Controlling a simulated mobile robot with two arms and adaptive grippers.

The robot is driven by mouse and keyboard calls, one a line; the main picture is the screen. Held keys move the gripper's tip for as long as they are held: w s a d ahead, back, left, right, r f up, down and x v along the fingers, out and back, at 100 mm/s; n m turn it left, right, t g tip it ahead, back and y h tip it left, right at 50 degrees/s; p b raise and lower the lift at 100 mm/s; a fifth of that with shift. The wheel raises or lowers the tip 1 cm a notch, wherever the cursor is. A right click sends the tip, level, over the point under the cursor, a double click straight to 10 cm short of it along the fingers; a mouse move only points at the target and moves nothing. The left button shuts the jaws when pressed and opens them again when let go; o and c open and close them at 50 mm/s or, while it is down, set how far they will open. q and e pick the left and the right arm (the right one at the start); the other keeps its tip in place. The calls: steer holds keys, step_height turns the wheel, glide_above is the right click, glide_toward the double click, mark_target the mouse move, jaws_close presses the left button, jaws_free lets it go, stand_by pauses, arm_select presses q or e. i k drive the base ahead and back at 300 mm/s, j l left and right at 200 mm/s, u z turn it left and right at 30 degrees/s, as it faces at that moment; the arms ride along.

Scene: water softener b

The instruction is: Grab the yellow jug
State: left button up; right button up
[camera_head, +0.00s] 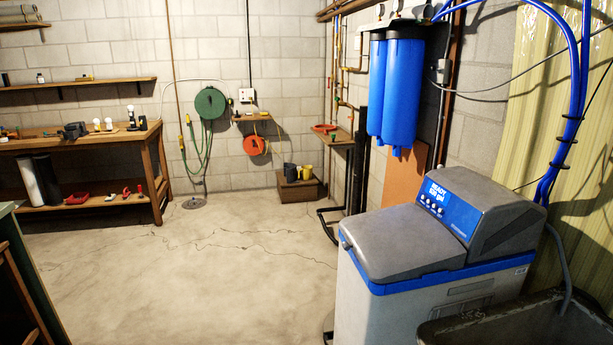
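A small yellow container (307,172), which looks like the yellow jug, stands at the far wall. It is on top of a low brown wooden box (298,192), at the right beside dark containers (290,171). It is too small in view to make out a handle or spout. Neither of my grippers shows in the head view.
A water softener (410,240) and a dark tub (530,325) fill the lower right. A small shelf (334,140) is fixed above and right of the box. The concrete floor (190,260) between is clear.

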mark_target(306, 170)
steer(key=i+j+u, duration=0.2)
steer(key=i, duration=0.2)
steer(key=i+j+u, duration=0.25)
steer(key=i+j, duration=0.1)
steer(key=i, duration=0.65)
steer(key=i+j+z, duration=0.1)
steer(key=i, duration=0.65)
steer(key=i+z, duration=0.1)
steer(key=i, duration=2.45)
steer(key=i+z, duration=0.1)
steer(key=i, duration=0.4)
steer(key=i+z, duration=0.15)
steer(key=i, duration=0.4)
steer(key=i+j+z, duration=0.1)
steer(key=i, duration=0.4)
steer(key=i+j+z, duration=0.15)
steer(key=i, duration=0.4)
steer(key=j, duration=0.05)
